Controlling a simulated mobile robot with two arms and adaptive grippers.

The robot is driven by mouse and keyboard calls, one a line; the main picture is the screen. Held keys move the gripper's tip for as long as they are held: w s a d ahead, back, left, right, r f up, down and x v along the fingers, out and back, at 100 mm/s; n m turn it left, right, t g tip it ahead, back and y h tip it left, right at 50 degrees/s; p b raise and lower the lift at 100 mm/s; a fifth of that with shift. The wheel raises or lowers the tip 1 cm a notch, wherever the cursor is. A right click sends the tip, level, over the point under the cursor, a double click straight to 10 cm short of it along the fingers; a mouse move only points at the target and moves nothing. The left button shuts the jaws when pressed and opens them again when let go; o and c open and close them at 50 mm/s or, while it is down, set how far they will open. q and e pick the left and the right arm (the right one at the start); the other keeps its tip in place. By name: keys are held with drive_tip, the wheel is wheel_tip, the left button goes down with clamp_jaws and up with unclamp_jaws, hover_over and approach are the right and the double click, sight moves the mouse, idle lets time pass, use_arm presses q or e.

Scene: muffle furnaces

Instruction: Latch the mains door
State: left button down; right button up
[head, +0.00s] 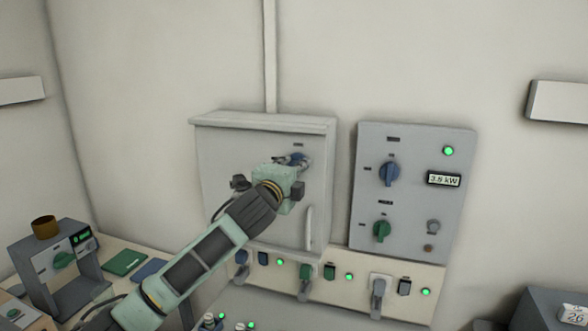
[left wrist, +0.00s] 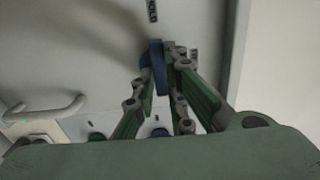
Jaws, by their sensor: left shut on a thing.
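The mains door (head: 228,165) is the front of a grey wall cabinet and looks closed against it. A blue latch knob (head: 303,158) sits near its upper right. My left gripper (head: 291,161) reaches up to the door and is shut on this knob. In the left wrist view the blue latch knob (left wrist: 157,68) stands upright between the fingertips of the left gripper (left wrist: 161,72). The door's pale bar handle (head: 309,228) is below the knob. My right gripper is not in view.
A grey panel (head: 412,200) with blue and green knobs, a lit lamp and a display stands right of the cabinet. A row of sockets and switches (head: 341,285) runs below. A small grey device (head: 52,275) stands on the bench at lower left.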

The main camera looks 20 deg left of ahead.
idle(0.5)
use_arm(q)
drive_tip(key=c, duration=1.8)
unclamp_jaws()
drive_tip(key=s, duration=1.2)
drive_tip(key=shift+a, duration=0.25)
